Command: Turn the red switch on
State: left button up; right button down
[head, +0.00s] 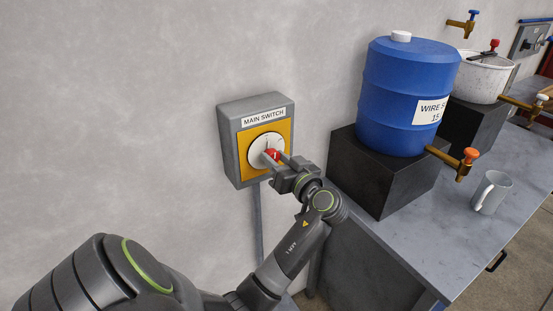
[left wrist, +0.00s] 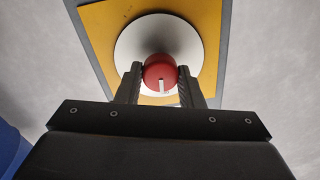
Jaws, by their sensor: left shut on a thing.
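The red switch (head: 271,155) is a red knob on a white round dial, set on a yellow plate (head: 245,151) in a grey wall box (head: 229,155) labelled MAIN SWITCH. My left gripper (head: 274,160) is at the dial with its fingers on either side of the knob. In the left wrist view the red knob (left wrist: 160,72) sits between the two fingertips (left wrist: 160,80), and a white mark on it points toward the bottom of the picture. The fingers partly cover the dial (left wrist: 135,40). My right gripper is not in view.
A grey counter (head: 430,240) stands to the right. On it are a blue barrel (head: 395,95) on a black block (head: 370,180), a tap with an orange handle (head: 468,158), a mug (head: 490,192) and a white pot (head: 480,78). The wall left of the switch box is bare.

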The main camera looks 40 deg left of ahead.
pick_arm(q)
jog(key=m+p, duration=0.1)
jog(key=m, duration=0.4)
jog(key=shift+r+p, duration=0.1)
jog(key=shift+p, duration=0.3)
jog(key=m+p, duration=0.2)
jog(key=m, duration=0.2)
jog(key=shift+m, duration=0.4)
jog(key=shift+m+p, duration=0.45)
jog(key=shift+m, duration=0.15)
jog(key=o, duration=1)
jog(key=shift+f, duration=0.2)
jog(key=shift+d+f, duration=0.1)
